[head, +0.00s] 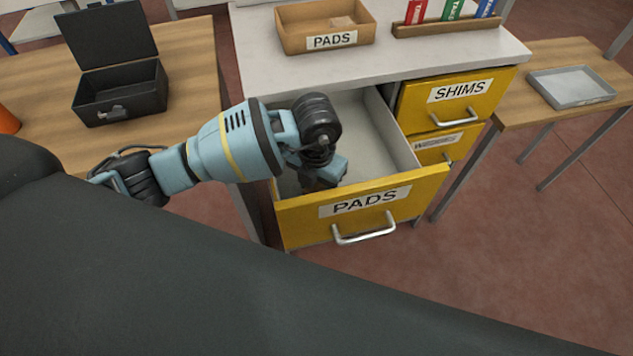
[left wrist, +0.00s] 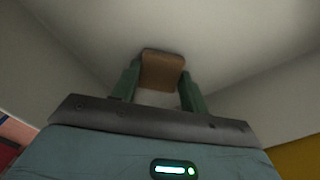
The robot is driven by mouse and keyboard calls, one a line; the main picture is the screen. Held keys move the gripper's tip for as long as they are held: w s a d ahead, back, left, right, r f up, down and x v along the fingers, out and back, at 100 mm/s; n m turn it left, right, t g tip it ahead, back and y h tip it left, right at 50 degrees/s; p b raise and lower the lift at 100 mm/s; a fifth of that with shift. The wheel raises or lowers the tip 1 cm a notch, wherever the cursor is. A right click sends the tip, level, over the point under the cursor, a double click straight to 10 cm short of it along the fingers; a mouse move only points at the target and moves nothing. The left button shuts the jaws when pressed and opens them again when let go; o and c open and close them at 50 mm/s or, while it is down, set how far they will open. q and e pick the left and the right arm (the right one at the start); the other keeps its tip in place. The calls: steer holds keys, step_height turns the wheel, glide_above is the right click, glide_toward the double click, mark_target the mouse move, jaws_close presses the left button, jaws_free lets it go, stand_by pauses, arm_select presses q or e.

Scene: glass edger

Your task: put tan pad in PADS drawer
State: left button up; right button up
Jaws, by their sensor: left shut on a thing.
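The yellow-fronted PADS drawer (head: 298,226) stands open in the head view, its pale inside showing. My left gripper (head: 322,178) reaches down inside it, behind the front panel. In the left wrist view my left gripper (left wrist: 160,84) is shut on the tan pad (left wrist: 162,68), which sits between the two fingers above the drawer's pale floor. I cannot tell whether the pad touches the floor. In the head view the held pad is hidden by the gripper and wrist. My right gripper is not in view.
On the worktop stand a tan tray labelled PADS (head: 290,44), with a tan piece inside, and a rack of coloured binders (head: 450,28). The SHIMS drawer (head: 490,85) is shut. An open black box (head: 130,105) is on the left table, a grey tray (head: 575,88) on the right.

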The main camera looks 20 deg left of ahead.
mark_target(316, 188)
arm_select(q)
steer(key=shift+f, duration=0.1)
steer(key=o, duration=1)
steer(key=shift+c, duration=0.2)
step_height(316, 188, up, 12)
steer(key=shift+p, duration=0.45)
